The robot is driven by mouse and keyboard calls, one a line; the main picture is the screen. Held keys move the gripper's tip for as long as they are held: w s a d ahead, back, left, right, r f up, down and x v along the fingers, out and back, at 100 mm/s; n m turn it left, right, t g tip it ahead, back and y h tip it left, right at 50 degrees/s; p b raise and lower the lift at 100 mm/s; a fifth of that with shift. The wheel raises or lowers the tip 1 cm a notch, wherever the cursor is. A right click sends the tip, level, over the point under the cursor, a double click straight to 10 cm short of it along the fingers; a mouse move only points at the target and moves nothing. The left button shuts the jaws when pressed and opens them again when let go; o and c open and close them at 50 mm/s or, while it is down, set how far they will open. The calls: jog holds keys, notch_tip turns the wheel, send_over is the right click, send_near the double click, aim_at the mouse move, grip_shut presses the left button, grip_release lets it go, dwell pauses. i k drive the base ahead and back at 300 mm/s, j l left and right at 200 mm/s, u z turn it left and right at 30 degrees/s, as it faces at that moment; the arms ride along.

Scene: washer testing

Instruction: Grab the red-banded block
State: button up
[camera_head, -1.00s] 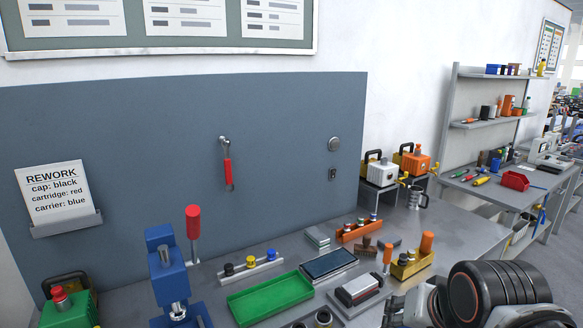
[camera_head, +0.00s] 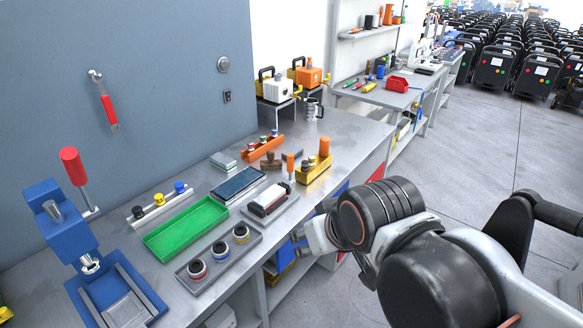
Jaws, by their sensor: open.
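A short round dark block with a red band (camera_head: 197,270) stands at the near left end of a grey tray (camera_head: 222,266) near the bench's front edge. In the same tray stand a blue-banded block (camera_head: 219,250) and a yellow-banded block (camera_head: 240,233), farther right. My gripper (camera_head: 297,243) is at the bench's front edge, right of the tray and apart from the red-banded block. Its jaws are open and nothing shows between them. The wrist hides part of it.
A green tray (camera_head: 186,228) lies behind the grey tray. A blue press (camera_head: 66,232) with a red-handled lever stands at left. A black-and-white block (camera_head: 267,201) and an orange-topped yellow holder (camera_head: 314,170) stand right. Floor (camera_head: 480,150) is open at right.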

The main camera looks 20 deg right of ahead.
aim_at(268, 199)
jog(key=i+l+u, duration=0.4)
jog(key=i+l, duration=0.45)
